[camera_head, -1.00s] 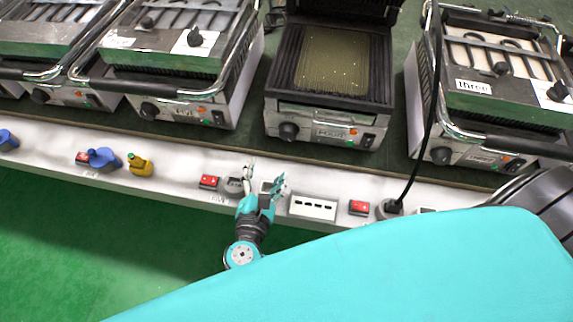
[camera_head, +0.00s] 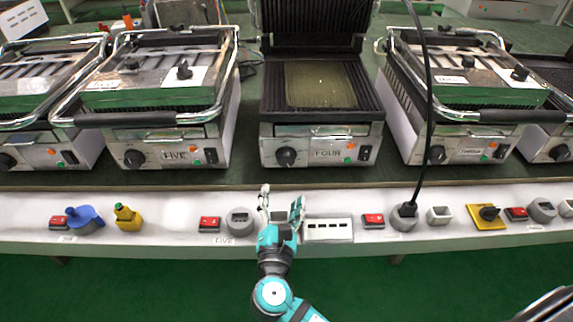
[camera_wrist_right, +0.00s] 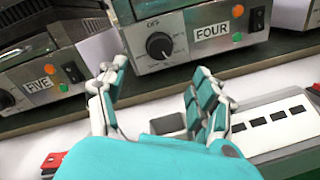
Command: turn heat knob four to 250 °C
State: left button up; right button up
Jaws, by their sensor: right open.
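The knob's exact setting is too small to read. My right gripper (camera_head: 281,205) is open and empty above the white bench front, below and in front of the knob, apart from it. In the right wrist view, the open fingers (camera_wrist_right: 155,95) show below the knob. My left gripper is not seen.
The grill labelled FIVE (camera_head: 175,150) stands left, and a closed grill (camera_head: 465,140) right. A black cable (camera_head: 428,110) hangs right of grill four. Red switches (camera_head: 209,223), sockets (camera_head: 240,221) and a white port panel (camera_head: 328,230) line the bench front. A yellow plug (camera_head: 127,217) sits left.

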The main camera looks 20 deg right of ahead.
aim_at(286, 162)
jog(key=x, duration=1)
jog(key=shift+w+b, duration=0.15)
jog(key=shift+b, duration=0.25)
jog(key=shift+w+d, duration=0.2)
jog(key=shift+w, duration=0.5)
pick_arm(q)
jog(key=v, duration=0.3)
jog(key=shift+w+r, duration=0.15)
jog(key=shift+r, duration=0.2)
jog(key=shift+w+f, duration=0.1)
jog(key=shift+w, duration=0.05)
pick_arm(e)
jog(key=c, duration=1.2)
